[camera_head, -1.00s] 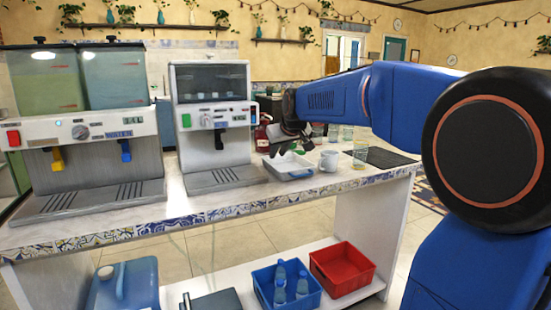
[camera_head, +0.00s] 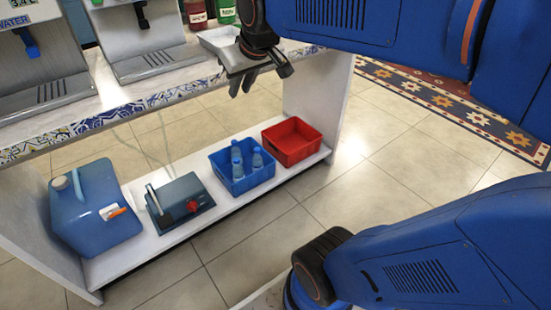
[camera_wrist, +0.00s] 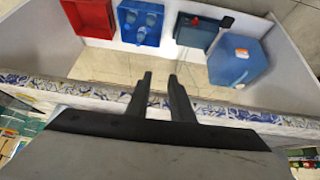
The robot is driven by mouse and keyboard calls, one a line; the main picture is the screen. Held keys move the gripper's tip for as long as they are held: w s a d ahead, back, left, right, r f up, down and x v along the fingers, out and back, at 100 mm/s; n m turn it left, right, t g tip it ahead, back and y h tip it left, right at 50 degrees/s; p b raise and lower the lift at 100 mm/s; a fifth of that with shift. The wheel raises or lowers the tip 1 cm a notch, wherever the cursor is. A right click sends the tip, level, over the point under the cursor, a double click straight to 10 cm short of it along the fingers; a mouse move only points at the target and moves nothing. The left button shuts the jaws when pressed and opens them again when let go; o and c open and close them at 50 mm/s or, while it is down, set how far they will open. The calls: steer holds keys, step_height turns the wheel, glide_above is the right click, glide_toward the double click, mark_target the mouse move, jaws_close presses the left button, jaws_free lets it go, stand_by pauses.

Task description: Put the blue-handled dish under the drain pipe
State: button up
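A faint thin line, possibly the drain pipe (camera_head: 166,148), hangs below the counter; I cannot tell for sure.
The low shelf (camera_head: 168,238) holds a blue canister (camera_head: 88,210), a dark box with a red knob (camera_head: 180,200), a blue bin (camera_head: 238,183) with several bottles, and a red bin (camera_head: 292,140). Two dispensers stand on the counter (camera_head: 70,122). The floor in front is clear.

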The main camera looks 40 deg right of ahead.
steer(key=shift+o, duration=1)
steer(key=s+f+g, duration=0.1)
steer(key=s+f, duration=0.5)
steer(key=s, duration=0.2)
steer(key=s+a+f, duration=0.1)
steer(key=s+f, duration=0.4)
steer(key=s, duration=0.4)
steer(key=shift+s+a+f+g, duration=0.25)
steer(key=shift+f+g, duration=0.1)
steer(key=shift+g, duration=0.05)
steer(key=w+d+r+m+g+h, duration=0.1)
steer(key=w+d+r+m, duration=0.2)
steer(key=w+r+m, duration=0.55)
steer(key=w+d+r+m+g+h, duration=0.15)
steer(key=w+r+m, duration=0.25)
steer(key=w+r, duration=0.9)
steer(key=w+d+r+m+h, duration=0.25)
steer(key=w+r+m, duration=0.45)
steer(key=w, duration=0.7)
steer(key=shift+n+y, duration=0.4)
steer(key=shift+n, duration=0.25)
steer(key=shift+d+x, duration=0.15)
steer(key=shift+x, duration=4)
steer(key=shift+d+x, duration=0.1)
steer(key=shift+x, duration=4)
steer(key=shift+r, duration=0.1)
jaws_close()
